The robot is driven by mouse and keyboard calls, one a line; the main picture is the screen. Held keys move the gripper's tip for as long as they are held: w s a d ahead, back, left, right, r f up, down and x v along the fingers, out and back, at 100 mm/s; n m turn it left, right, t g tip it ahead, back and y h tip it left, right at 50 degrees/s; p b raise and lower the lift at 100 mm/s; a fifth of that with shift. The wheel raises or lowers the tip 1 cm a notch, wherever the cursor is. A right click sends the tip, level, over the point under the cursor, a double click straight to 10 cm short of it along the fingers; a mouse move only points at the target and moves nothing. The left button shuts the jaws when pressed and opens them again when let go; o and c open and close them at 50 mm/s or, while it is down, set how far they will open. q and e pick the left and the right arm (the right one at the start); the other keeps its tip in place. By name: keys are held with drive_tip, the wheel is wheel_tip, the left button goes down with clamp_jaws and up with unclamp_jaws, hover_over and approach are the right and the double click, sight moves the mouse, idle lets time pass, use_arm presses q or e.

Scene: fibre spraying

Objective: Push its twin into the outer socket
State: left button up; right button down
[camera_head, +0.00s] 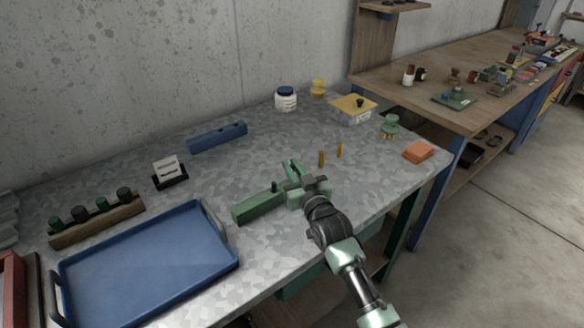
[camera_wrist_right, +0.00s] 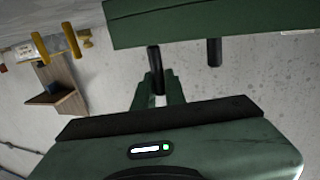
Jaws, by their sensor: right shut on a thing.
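A green block (camera_head: 258,206) lies on the grey table, with a short dark peg (camera_head: 275,187) standing up from its top. In the right wrist view the green block (camera_wrist_right: 210,22) crosses the top, with one free dark peg (camera_wrist_right: 214,52) on it. My right gripper (camera_head: 296,178) is over the block's right end. In the wrist view its fingers (camera_wrist_right: 160,92) are shut on a second dark peg (camera_wrist_right: 155,62), which meets the block's edge. I cannot tell how deep this peg sits. The socket is hidden. My left gripper is not in view.
Two brass pins (camera_head: 321,158) stand right of my right gripper. A blue block (camera_head: 217,137) lies behind, and a blue tray (camera_head: 150,262) and a rack of dark knobs (camera_head: 97,218) are at left. An orange block (camera_head: 418,151) is near the right edge.

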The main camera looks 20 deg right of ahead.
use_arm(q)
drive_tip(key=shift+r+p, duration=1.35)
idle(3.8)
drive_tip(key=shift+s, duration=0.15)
